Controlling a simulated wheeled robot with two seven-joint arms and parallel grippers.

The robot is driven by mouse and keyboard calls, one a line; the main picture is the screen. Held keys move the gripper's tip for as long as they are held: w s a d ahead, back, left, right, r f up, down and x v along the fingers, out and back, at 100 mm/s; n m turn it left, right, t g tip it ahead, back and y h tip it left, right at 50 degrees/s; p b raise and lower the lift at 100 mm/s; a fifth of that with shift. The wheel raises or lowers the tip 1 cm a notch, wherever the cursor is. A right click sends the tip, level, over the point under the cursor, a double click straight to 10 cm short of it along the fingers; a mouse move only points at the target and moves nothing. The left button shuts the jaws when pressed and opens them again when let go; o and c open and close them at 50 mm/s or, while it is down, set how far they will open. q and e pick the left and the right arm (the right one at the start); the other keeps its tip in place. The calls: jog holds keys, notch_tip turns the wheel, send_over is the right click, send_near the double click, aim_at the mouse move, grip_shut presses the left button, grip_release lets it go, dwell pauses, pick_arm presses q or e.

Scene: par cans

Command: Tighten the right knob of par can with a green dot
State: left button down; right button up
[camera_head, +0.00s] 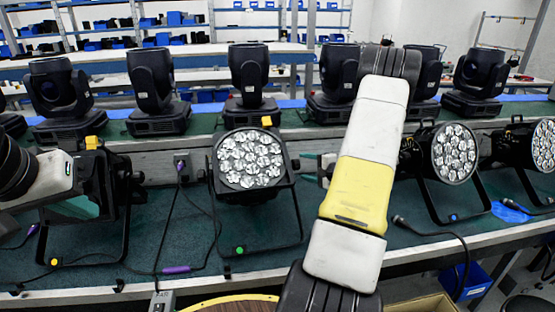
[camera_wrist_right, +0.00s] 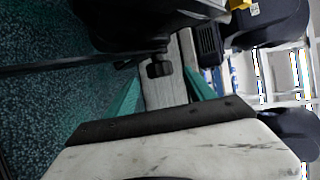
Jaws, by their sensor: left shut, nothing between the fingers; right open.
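The par can with the green dot (camera_head: 239,250) stands in the middle of the bench in the head view, its round LED face (camera_head: 250,160) towards me. Its right side is partly beside my right arm. My right gripper (camera_wrist_right: 163,78) is open, with one teal finger on each side of a small dark knob (camera_wrist_right: 159,68) in the right wrist view. The knob appears between the fingertips; I cannot tell whether they touch it. My left gripper (camera_head: 84,207) is shut and empty, in front of the left par can (camera_head: 110,190).
Par cans with a blue dot (camera_head: 453,217) and others stand to the right. An orange dot (camera_head: 53,261) marks the left one. Several black moving-head lights (camera_head: 249,75) line the bench behind. Cables with purple connectors (camera_head: 177,269) lie on the green bench top.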

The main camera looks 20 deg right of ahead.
aim_at(297, 164)
jog(key=x, duration=0.6)
jog(key=c, duration=1.4)
jog(key=shift+o, duration=0.2)
